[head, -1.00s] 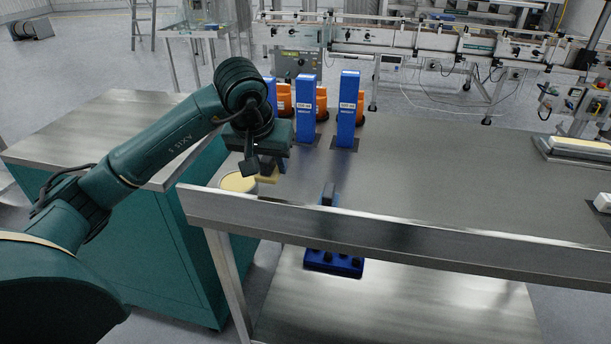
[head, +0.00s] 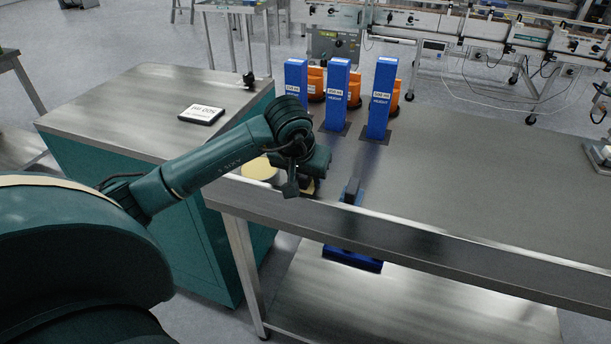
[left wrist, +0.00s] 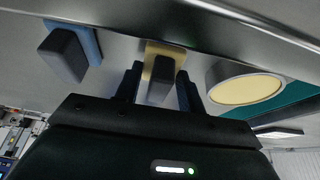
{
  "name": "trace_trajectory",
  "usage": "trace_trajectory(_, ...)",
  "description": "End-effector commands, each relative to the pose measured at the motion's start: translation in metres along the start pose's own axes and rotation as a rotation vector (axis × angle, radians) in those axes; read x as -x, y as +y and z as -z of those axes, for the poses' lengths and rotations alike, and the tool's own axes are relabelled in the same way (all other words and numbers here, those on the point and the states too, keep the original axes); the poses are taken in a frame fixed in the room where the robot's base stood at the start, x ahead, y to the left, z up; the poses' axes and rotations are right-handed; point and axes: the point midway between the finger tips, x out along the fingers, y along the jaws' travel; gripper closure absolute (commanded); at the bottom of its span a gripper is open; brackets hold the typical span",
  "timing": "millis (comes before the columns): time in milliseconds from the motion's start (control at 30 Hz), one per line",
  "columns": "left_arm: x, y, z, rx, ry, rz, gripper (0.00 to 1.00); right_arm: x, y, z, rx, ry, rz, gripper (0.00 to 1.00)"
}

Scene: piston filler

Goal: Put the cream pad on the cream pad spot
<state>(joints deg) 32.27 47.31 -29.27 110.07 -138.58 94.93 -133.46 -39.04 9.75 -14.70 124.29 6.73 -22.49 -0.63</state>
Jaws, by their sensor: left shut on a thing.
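The cream pad (left wrist: 151,49) is a cream plate with a dark grey block handle, seen in the left wrist view. My left gripper (left wrist: 160,90) is shut on this handle, one finger on each side. In the head view my left gripper (head: 306,182) is over the table's front left part, and only a little cream (head: 309,188) shows beneath it. I cannot tell whether the pad touches the table. A round container with a cream top (head: 260,169) stands to its left. I cannot make out the cream pad spot. My right gripper is not in view.
A blue pad with a dark handle (head: 351,192) is right of the gripper near the front edge. Several tall blue boxes (head: 338,95) with orange items stand behind. A teal cabinet (head: 130,100) adjoins on the left. The right part of the steel table (head: 480,170) is clear.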

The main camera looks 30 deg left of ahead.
Motion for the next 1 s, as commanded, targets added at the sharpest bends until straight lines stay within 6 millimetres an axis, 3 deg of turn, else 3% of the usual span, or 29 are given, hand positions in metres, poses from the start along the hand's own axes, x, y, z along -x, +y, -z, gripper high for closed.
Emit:
trace_trajectory(367, -0.0056, -0.0003, -0.0022, 0.0, 0.001, 0.001, 0.82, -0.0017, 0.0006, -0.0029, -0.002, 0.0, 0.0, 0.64)
trace_trajectory(400, -0.0051, -0.0001, -0.0021, 0.0, 0.001, 0.0, 0.59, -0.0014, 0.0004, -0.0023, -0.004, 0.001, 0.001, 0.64)
trace_trajectory(633, -0.0045, 0.0, -0.0019, 0.0, 0.001, 0.0, 0.4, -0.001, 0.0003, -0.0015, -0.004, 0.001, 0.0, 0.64)
trace_trajectory(1000, 0.0028, -0.0002, 0.0002, 0.0, 0.004, -0.001, 0.39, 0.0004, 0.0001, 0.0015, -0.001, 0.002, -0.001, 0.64)
